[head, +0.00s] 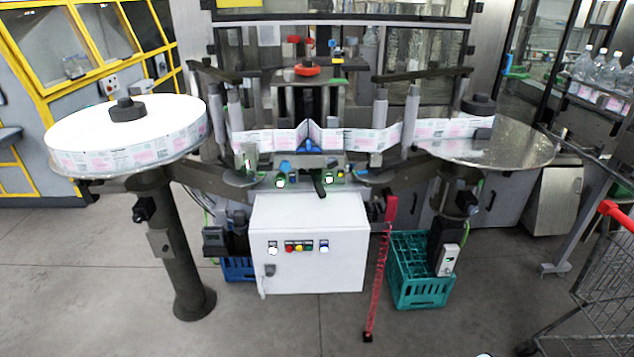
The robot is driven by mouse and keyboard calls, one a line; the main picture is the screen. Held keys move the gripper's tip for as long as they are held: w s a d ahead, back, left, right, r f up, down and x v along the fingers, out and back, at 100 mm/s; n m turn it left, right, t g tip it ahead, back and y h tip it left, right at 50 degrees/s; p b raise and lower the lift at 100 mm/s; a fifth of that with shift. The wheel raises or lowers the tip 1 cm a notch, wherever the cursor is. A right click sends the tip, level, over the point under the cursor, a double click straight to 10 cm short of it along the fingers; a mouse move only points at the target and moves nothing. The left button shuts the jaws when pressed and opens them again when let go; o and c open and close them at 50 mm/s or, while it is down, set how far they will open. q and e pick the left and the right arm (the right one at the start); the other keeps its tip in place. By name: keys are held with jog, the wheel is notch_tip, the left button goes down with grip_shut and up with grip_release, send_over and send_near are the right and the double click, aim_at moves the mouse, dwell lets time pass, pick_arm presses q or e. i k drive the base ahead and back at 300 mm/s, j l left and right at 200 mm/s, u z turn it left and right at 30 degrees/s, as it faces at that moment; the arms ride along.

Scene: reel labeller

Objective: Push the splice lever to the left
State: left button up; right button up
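A small black lever (319,187) sticks out at the front middle of the labeller's splice station, just above the white control box (309,240). It looks like the splice lever, and its end points down toward me. Small green parts sit on the ledge to either side of it. A blue part (308,147) sits above it, where the printed label web (355,138) dips to a V. Neither of my grippers shows in the head view, and nothing is seen touching the lever.
A green crate (420,288) and a cart (605,300) stand right.

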aim_at(318, 185)
jog(key=i+l+u, duration=0.2)
jog(key=i+l, duration=0.15)
jog(key=i+l+u, duration=0.15)
jog(key=i+l, duration=0.15)
jog(key=l, duration=0.15)
jog(key=i+l+u, duration=0.2)
jog(key=l, duration=0.25)
jog(key=i, duration=0.1)
